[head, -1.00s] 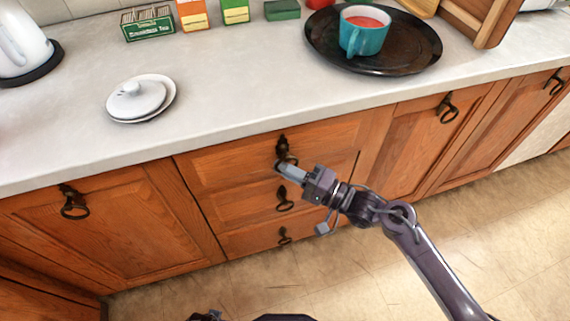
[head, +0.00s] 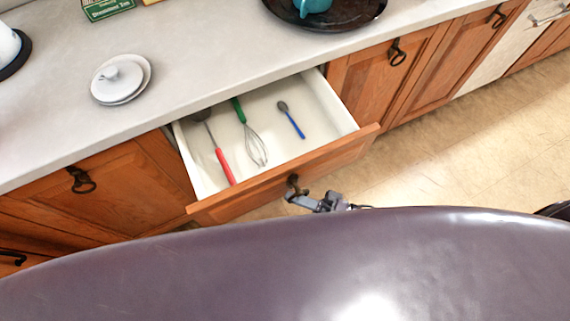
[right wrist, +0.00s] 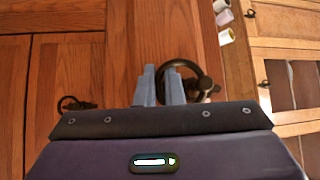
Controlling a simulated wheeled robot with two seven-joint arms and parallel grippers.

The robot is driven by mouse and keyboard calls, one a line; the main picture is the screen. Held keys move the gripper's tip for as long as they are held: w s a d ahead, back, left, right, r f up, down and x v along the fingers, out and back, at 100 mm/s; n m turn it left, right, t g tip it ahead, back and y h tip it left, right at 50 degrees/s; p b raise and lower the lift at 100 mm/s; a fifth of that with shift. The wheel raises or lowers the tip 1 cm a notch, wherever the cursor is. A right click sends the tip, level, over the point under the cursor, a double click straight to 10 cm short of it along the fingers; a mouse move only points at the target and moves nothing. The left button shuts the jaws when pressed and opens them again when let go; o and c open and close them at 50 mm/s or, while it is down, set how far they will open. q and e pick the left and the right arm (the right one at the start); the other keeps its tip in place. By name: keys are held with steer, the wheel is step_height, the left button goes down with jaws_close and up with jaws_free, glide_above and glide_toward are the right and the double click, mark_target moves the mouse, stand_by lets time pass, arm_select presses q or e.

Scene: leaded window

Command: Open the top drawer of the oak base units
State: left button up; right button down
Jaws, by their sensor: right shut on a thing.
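The top drawer (head: 290,172) of the oak base units is pulled well out, and its white inside shows. In it lie a red-handled utensil (head: 222,160), a green-handled whisk (head: 250,138) and a small blue utensil (head: 292,120). My right gripper (head: 298,195) is at the drawer's front, shut on its dark ring handle (head: 293,182). In the right wrist view the fingers (right wrist: 165,80) are on the left side of the ring handle (right wrist: 203,84). My left gripper is not in view.
A dark tray (head: 340,18) with a teal mug (head: 314,5) is at the back. My own body covers the bottom of the head view. Open floor (head: 450,130) lies to the right.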

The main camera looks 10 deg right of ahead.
arm_select(q)
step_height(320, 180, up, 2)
steer(key=shift+p, duration=0.7)
arm_select(e)
steer(key=s, duration=0.1)
steer(key=s+d, duration=0.1)
steer(key=s, duration=0.3)
steer(key=shift+s+d, duration=0.2)
steer(key=shift+d, duration=0.15)
steer(key=c, duration=1.6)
jaws_free()
steer(key=shift+o, duration=0.2)
steer(key=shift+d, duration=0.1)
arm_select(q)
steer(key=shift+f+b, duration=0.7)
arm_select(e)
steer(key=v, duration=0.7)
steer(key=shift+s+d, duration=0.2)
steer(key=shift+d, duration=0.1)
